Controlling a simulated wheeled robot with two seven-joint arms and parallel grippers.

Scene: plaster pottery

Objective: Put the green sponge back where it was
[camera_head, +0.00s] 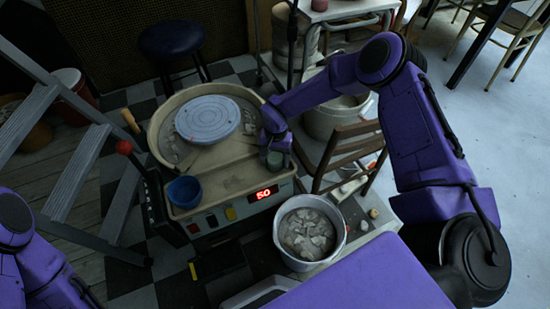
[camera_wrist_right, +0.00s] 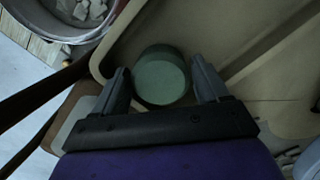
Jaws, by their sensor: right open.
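The green sponge (camera_wrist_right: 162,78) is a round, pale green block. In the right wrist view it lies on the beige surface of the pottery wheel's tray (camera_wrist_right: 235,38), between the two fingers of my right gripper (camera_wrist_right: 163,86). The fingers are open, with a finger on either side of the sponge. In the head view my right gripper (camera_head: 275,150) is low at the right edge of the wheel's basin, and the sponge (camera_head: 275,160) shows only partly under it. My left arm shows at the lower left, but its gripper is out of view.
A grey wheel disc (camera_head: 208,119) sits in the basin left of my right gripper. A blue bowl (camera_head: 185,191) stands on the tray's front left. A metal pot of plaster chunks (camera_head: 309,232) is in front. A wooden chair (camera_head: 349,155) stands close on the right.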

